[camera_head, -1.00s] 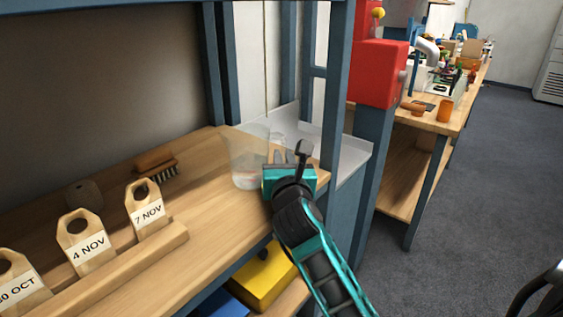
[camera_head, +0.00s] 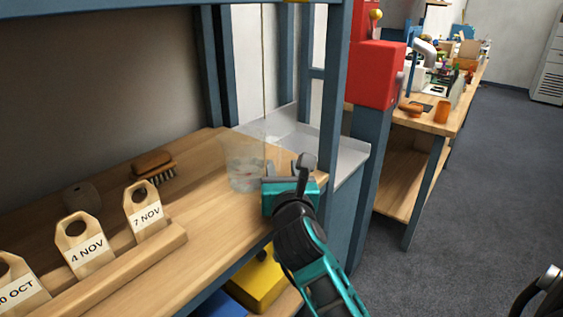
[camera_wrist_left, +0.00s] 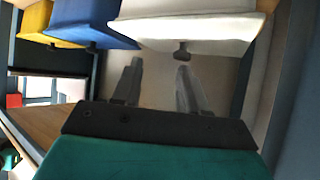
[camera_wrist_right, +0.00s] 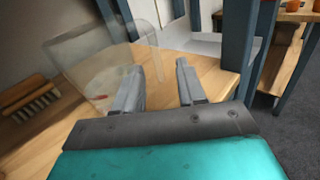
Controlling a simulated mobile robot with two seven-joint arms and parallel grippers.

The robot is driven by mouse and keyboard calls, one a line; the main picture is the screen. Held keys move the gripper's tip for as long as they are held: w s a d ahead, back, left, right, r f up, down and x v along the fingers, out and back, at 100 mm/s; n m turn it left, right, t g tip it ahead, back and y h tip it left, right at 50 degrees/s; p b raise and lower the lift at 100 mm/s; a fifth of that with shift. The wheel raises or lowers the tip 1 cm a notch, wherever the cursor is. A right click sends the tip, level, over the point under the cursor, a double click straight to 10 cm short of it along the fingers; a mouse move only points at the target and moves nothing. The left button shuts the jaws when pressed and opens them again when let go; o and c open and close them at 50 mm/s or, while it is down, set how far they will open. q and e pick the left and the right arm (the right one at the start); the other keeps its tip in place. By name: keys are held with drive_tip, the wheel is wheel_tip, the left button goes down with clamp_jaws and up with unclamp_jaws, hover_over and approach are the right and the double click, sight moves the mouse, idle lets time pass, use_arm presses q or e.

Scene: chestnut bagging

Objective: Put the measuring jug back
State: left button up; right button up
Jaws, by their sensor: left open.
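The clear measuring jug (camera_head: 243,166) stands upright on the wooden bench near its right end. It also shows in the right wrist view (camera_wrist_right: 98,62), left of the fingers. My right gripper (camera_wrist_right: 158,75) is open and empty, just right of the jug, with bare bench between its fingers. My left gripper (camera_wrist_left: 157,75) is open and empty in the left wrist view, and does not show in the head view.
Dated paper bags (camera_head: 82,243) stand behind a wooden rail at left. A brush (camera_head: 155,166) lies behind them. A blue post (camera_head: 337,90) and red box (camera_head: 375,72) stand at right. White (camera_wrist_left: 185,32), blue (camera_wrist_left: 92,20) and yellow (camera_wrist_left: 35,18) bins face the left gripper.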

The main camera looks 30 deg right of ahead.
drive_tip(key=shift+v, duration=1.9)
